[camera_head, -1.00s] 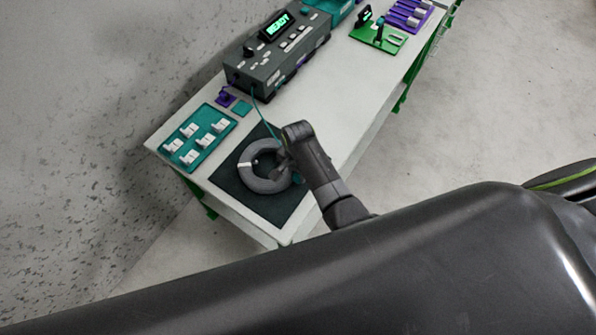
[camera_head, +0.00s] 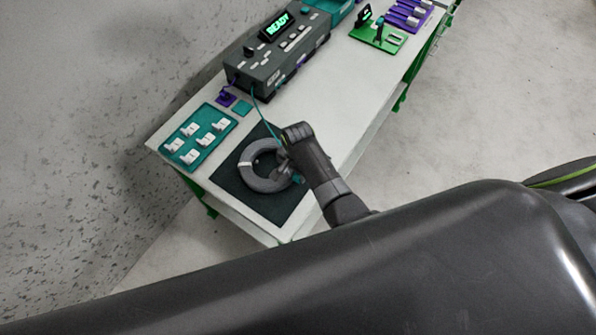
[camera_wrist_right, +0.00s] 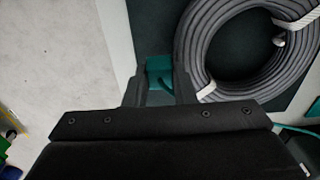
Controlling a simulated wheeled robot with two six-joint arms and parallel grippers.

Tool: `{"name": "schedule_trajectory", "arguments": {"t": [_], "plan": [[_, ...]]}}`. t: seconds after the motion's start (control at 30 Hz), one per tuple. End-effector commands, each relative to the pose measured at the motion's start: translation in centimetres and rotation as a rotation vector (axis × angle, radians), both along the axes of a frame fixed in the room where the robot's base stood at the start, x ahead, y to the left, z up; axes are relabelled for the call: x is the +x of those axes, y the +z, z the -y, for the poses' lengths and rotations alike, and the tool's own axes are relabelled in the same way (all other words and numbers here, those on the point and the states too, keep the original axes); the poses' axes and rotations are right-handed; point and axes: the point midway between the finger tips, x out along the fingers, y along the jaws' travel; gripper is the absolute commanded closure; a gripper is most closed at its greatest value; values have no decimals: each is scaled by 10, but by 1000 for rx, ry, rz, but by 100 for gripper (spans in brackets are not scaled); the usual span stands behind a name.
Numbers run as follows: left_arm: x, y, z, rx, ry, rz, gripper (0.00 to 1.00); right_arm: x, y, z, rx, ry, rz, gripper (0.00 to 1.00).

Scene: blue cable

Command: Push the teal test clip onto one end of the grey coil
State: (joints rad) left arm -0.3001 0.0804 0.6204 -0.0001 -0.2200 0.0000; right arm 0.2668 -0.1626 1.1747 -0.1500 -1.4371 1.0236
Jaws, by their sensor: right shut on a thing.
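The grey coil (camera_head: 246,178) lies on the dark mat (camera_head: 228,180) near the front end of the table. In the right wrist view the coil (camera_wrist_right: 212,38) shows several windings bound with white ties, and a short cable end (camera_wrist_right: 279,40) inside the ring. My right gripper (camera_head: 288,174) is over the coil's right side. In its wrist view the right gripper (camera_wrist_right: 160,80) is shut on the teal test clip (camera_wrist_right: 160,72), beside the coil's outer edge. Whether the clip touches the coil cannot be told. My left gripper is not in view.
A grey tester (camera_head: 275,60) with a lit READY display stands behind, with a teal lead (camera_head: 262,117) running from it towards the coil. A teal board with white clips (camera_head: 197,137) lies left of the mat. A green stand (camera_head: 378,38) is farther back. The table's right side is clear.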

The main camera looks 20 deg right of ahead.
Motion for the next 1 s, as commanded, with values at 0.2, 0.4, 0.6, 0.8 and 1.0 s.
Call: {"name": "schedule_trajectory", "arguments": {"t": [0.2, 0.4, 0.6, 0.8, 1.0], "plan": [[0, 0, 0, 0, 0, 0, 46, 0, 0, 0, 0, 0, 0, 97], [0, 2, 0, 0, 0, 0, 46, 0, -3, 0, -1, 0, -1, 97], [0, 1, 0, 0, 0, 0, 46, 0, -4, 0, 0, 0, 0, 97], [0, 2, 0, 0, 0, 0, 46, 0, -5, 0, 0, 0, 0, 97], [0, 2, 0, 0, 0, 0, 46, 0, -8, 0, 0, 0, 0, 97]]}}
